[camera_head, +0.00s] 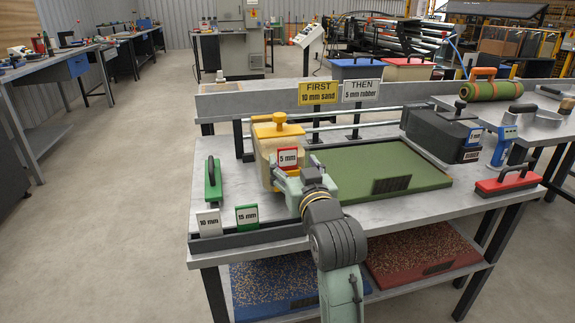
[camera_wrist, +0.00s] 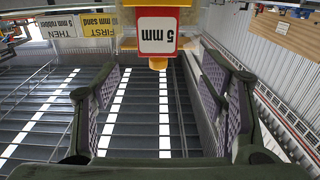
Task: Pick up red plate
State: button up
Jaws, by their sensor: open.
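A red-bordered plate marked "5 mm" (camera_head: 288,158) stands upright in front of a tan hopper-like block with a yellow knob (camera_head: 277,127). In the wrist view the plate (camera_wrist: 157,32) appears upside down at top centre, with a yellow part behind it. My gripper (camera_head: 297,178) is just in front of and below this plate in the head view. Its fingers (camera_wrist: 160,90) are spread wide with nothing between them. I cannot tell whether a finger touches the block.
The green turf tray (camera_head: 400,172) lies right of my gripper. Plates marked "10 mm" (camera_head: 209,223) and "15 mm" (camera_head: 247,216) stand at the front left by a green handled tool (camera_head: 212,182).

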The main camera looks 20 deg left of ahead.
aim_at(288, 149)
jog(key=p+x, duration=0.1)
jog(key=x, duration=0.4)
jog(key=shift+w+r, duration=0.1)
jog(key=shift+w, duration=0.1)
jog(key=c, duration=1.2)
jog(key=shift+r, duration=0.15)
